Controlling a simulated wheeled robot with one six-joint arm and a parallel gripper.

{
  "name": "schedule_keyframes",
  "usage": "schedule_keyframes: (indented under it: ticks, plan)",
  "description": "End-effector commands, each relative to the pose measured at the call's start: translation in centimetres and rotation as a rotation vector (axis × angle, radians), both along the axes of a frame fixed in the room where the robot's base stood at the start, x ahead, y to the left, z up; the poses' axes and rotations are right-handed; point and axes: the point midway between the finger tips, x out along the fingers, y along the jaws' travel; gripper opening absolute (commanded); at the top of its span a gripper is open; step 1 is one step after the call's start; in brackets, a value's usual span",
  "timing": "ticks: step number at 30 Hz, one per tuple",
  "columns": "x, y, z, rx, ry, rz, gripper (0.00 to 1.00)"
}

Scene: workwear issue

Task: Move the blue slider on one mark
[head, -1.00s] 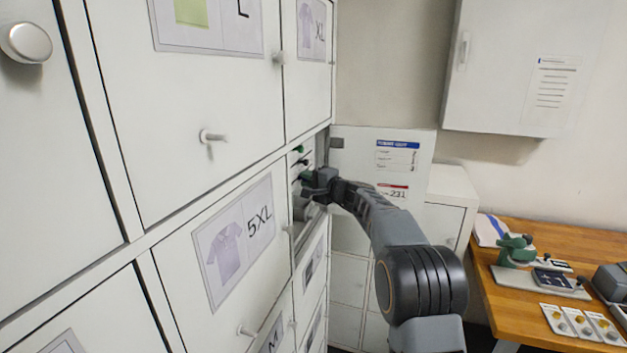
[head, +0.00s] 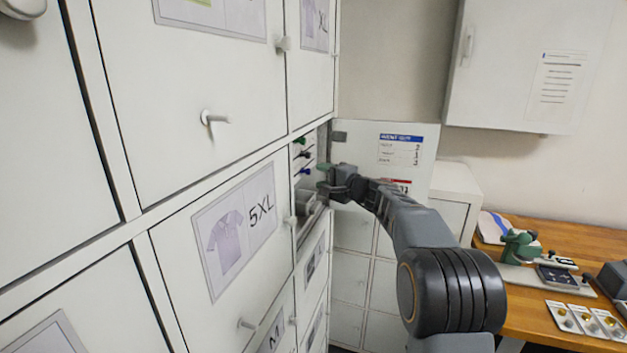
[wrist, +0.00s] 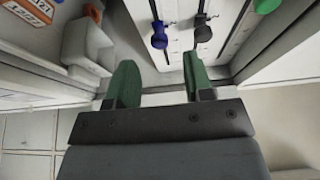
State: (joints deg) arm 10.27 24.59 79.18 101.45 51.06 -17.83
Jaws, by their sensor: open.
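The blue slider (wrist: 158,39) is a small round-ended knob on a rail of the white panel (wrist: 178,50) in the wrist view. It also shows in the head view (head: 304,171) as the lowest of three knobs inside the open locker. My gripper (wrist: 161,80) has two green fingers, spread apart with nothing between them. The blue knob is ahead of the gap between the fingers, apart from both. In the head view my gripper (head: 322,178) is at the locker opening, just right of the knobs. The marks along the rail are too small to read.
A black knob (wrist: 202,31) and a green knob (wrist: 266,5) sit on neighbouring rails to the right. A grey box-like part (wrist: 88,46) is at the left inside the locker. The open locker door (head: 385,150) stands behind my arm.

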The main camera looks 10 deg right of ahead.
Motion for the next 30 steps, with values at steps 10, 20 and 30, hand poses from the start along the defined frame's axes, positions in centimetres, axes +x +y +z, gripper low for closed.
schedule_keyframes:
  ticks: [10,20,30]
  plan:
    - [-5.0,-4.2,-0.2,-0.002,-0.001,-0.002,0.47]
    - [-6.7,-5.6,-0.1,-0.001,0.0,-0.001,0.47]
    - [-6.8,-5.6,0.0,0.002,0.003,0.0,0.47]
